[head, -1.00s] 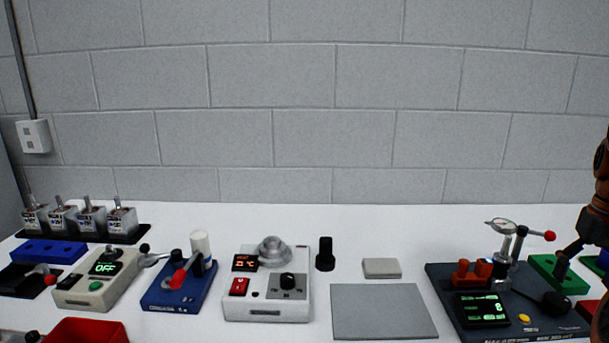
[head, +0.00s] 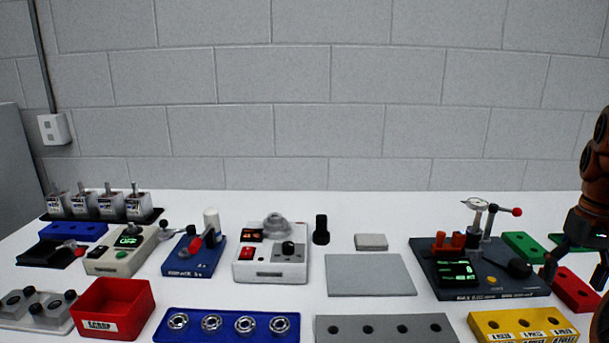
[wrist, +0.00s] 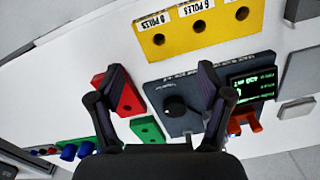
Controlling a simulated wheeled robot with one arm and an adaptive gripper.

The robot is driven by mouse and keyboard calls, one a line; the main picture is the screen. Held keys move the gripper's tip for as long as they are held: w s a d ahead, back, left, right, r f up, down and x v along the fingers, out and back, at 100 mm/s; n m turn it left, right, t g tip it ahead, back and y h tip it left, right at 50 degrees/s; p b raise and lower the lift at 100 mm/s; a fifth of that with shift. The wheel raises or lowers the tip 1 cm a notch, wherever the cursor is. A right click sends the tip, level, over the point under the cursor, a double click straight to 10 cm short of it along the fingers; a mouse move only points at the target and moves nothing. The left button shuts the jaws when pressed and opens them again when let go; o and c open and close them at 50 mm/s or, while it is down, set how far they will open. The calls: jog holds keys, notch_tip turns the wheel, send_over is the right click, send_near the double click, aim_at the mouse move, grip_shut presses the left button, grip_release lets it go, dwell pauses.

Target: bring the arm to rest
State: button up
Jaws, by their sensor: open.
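My gripper (head: 572,262) is at the right edge of the head view, partly cut off, beside the dark test station (head: 480,290). In the wrist view my gripper (wrist: 150,88) is open, with its two dark fingers spread and nothing between them. Beyond the fingers lie the red block (wrist: 122,93), the green block (wrist: 147,130) and the dark station with its lit green screen (wrist: 258,92). My arm (head: 596,160) rises along the right edge of the head view. I cannot tell the height of the fingers above the table.
A yellow block (head: 522,325) with holes is at the front right. A grey holed block (head: 385,328), a blue tray of bearings (head: 262,315) and a red scrap bin (head: 112,310) line the front. A bare grey mat (head: 370,275) lies mid-table. Several motors (head: 98,205) stand back left.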

jog(key=shift+n, duration=0.9)
jog(key=a, duration=0.4)
jog(key=s+a+f, duration=0.1)
jog(key=a, duration=0.2)
jog(key=a+f, duration=0.1)
jog(key=a, duration=0.3)
jog(key=shift+s+a, duration=0.3)
jog(key=shift+s, duration=0.1)
jog(key=s+a+f+n+g, duration=0.1)
jog(key=s+a+f, duration=0.7)
jog(key=s, duration=0.4)
jog(key=s+a+f+n+g, duration=0.1)
jog(key=s+a+f, duration=0.5)
jog(key=s+a, duration=0.5)
notch_tip(320, 180, up, 14)
jog(key=p, duration=1.3)
jog(key=shift+w+f, duration=0.15)
jog(key=shift+w, duration=0.1)
jog(key=shift+d, duration=0.1)
